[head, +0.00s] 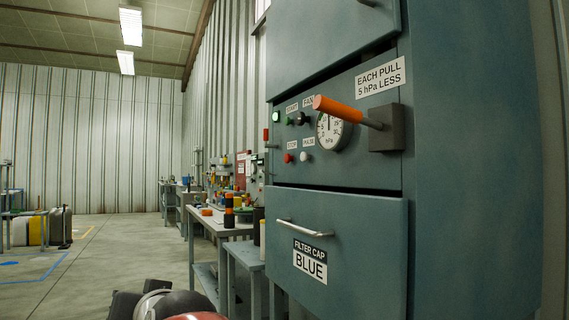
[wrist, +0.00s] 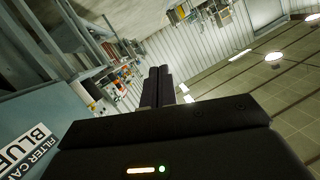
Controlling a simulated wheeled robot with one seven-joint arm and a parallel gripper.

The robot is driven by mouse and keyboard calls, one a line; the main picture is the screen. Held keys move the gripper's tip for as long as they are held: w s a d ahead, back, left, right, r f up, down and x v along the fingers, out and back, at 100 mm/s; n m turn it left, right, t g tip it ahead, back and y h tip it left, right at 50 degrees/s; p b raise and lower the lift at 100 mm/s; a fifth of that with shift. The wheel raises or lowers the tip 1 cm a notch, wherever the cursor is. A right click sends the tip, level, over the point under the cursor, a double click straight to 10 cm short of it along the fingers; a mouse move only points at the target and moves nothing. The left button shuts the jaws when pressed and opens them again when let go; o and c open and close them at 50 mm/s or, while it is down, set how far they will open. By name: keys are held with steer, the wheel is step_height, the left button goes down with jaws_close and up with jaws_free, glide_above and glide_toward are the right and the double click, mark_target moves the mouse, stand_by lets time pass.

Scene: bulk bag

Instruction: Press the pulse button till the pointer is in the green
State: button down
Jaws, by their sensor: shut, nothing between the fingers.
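An orange-handled lever (head: 340,109) crosses in front of the dial's upper part. I cannot make out the pointer or a green band. My gripper (wrist: 160,74) shows in the wrist view with its dark fingers together and nothing between them. It is apart from the panel, near the lower FILTER CAP BLUE drawer (head: 338,222); the button is not in the wrist view.
A red stop button (head: 288,158), a green start button (head: 290,122) and a black fan knob (head: 303,118) are close by on the panel. The drawer handle (head: 304,228) sticks out below.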

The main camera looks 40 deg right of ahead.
mark_target(304, 157)
steer(key=w+d+r+m+t+h, duration=0.2)
steer(key=w+d+r+m+h, duration=0.15)
steer(key=r, duration=0.35)
steer(key=w+d+r+m+t+h, duration=0.2)
steer(key=w+d+r+m, duration=0.15)
steer(key=r, duration=0.25)
steer(key=w+d+r+m+t+h, duration=0.2)
steer(key=w+d+r+h, duration=0.1)
steer(key=d+r, duration=0.3)
steer(key=s+d+r+m+g+h, duration=0.1)
steer(key=d+r+m+g+h, duration=0.2)
steer(key=d+m+g+h, duration=0.3)
steer(key=s+d+r+m+g+h, duration=0.2)
steer(key=d+m+g+h, duration=0.4)
steer(key=m, duration=0.6)
steer(key=d+r+h, duration=0.1)
steer(key=d+h, duration=0.1)
steer(key=shift+s+d+r, duration=0.15)
steer(key=shift+d, duration=0.2)
steer(key=shift+d, duration=0.1)
steer(key=s+d, duration=0.2)
steer(key=d, duration=0.6)
steer(key=shift+d, duration=0.2)
steer(key=shift+s+d, duration=0.1)
steer(key=shift+d, duration=0.3)
